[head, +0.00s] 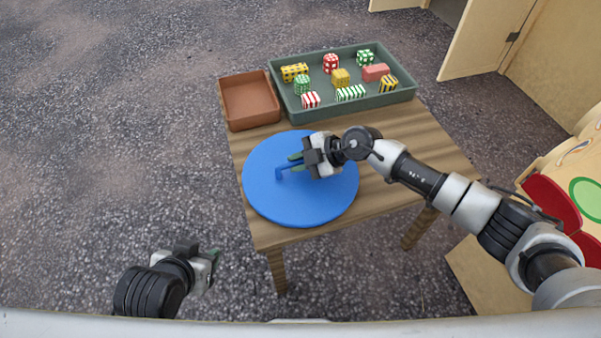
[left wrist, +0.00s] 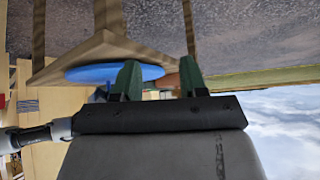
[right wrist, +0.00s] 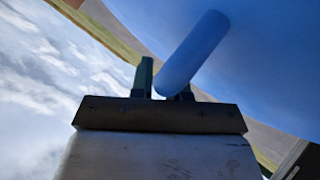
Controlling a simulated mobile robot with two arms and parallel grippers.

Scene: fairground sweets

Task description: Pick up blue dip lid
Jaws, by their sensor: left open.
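The blue dip lid (head: 300,205) is a large flat blue disc at the front of the wooden table, with a raised blue bar handle (head: 279,174). It also shows in the left wrist view (left wrist: 90,74). I cannot tell whether the lid touches the table. My left gripper (head: 214,263) is open and empty, low in front of the table's left side; it shows too (left wrist: 158,80).
A grey-green tray (head: 350,113) of several striped and spotted blocks stands at the table's back. A brown open box (head: 250,103) is beside it. The wooden table's (head: 425,150) right part is bare. A red and cream stall panel (head: 550,205) stands at right.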

